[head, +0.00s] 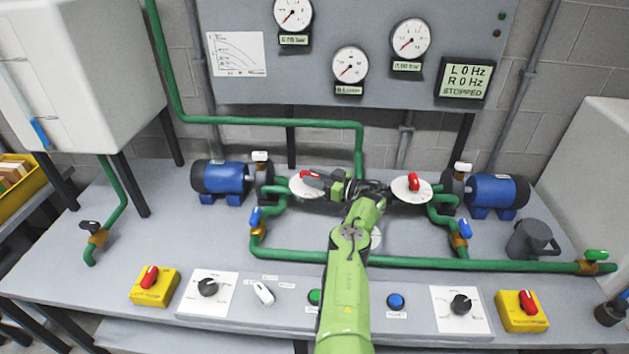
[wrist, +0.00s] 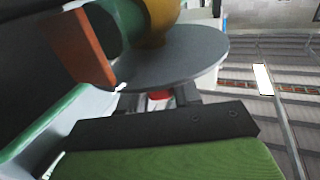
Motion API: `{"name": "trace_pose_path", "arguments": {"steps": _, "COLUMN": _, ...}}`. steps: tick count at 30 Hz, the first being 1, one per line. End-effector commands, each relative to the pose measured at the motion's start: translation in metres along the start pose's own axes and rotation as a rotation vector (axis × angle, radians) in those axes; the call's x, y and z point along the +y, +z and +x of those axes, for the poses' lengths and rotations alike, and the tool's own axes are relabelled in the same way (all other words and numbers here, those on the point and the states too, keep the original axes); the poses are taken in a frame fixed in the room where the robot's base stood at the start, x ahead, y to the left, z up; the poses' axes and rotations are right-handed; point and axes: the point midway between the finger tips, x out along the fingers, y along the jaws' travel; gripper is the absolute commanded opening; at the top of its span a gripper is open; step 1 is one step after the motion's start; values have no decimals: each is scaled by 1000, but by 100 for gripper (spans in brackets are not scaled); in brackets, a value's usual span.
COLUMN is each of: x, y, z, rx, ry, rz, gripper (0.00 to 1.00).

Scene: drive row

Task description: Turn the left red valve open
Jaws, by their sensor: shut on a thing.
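The left red valve (head: 306,174) sits on a round white disc (head: 298,190) on the green pipework, left of centre in the head view. My green arm reaches up from the bottom centre and bends left to it. My gripper (head: 320,181) is shut on the valve's red handle, and its dark fingers cover much of it. In the wrist view the disc (wrist: 190,55) shows nearly edge-on and grey, with a small patch of the red handle (wrist: 160,94) by the dark fingers. The handle's exact angle is hard to tell.
A second red valve (head: 413,181) stands on its own disc to the right. Blue pumps (head: 222,177) and (head: 497,189) flank the valves. The display (head: 465,79) reads L 0 Hz, R 0 Hz, STOPPED. Switches and knobs line the front panel (head: 270,315).

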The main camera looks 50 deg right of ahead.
Motion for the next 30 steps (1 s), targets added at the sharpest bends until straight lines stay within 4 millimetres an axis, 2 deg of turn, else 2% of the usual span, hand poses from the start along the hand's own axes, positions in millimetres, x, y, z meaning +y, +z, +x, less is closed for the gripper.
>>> {"name": "trace_pose_path", "arguments": {"steps": 7, "x": 0, "y": -1, "z": 1, "rx": 1, "ry": -2, "rz": 0, "gripper": 2}}
{"name": "trace_pose_path", "arguments": {"steps": 8, "x": 0, "y": -1, "z": 1, "rx": 1, "ry": -2, "rz": 0, "gripper": 34}}
{"name": "trace_pose_path", "arguments": {"steps": 12, "x": 0, "y": -1, "z": 1, "rx": 1, "ry": -1, "rz": 0, "gripper": 53}}
{"name": "trace_pose_path", "arguments": {"steps": 21, "x": 1, "y": -1, "z": -4, "rx": 0, "ry": 3, "rz": 0, "gripper": 53}}
{"name": "trace_pose_path", "arguments": {"steps": 23, "x": 1, "y": -2, "z": -13, "rx": -1, "ry": 4, "rz": 0, "gripper": 53}}
{"name": "trace_pose_path", "arguments": {"steps": 30, "x": 1, "y": -2, "z": -62, "rx": 0, "ry": 3, "rz": 1, "gripper": 53}}
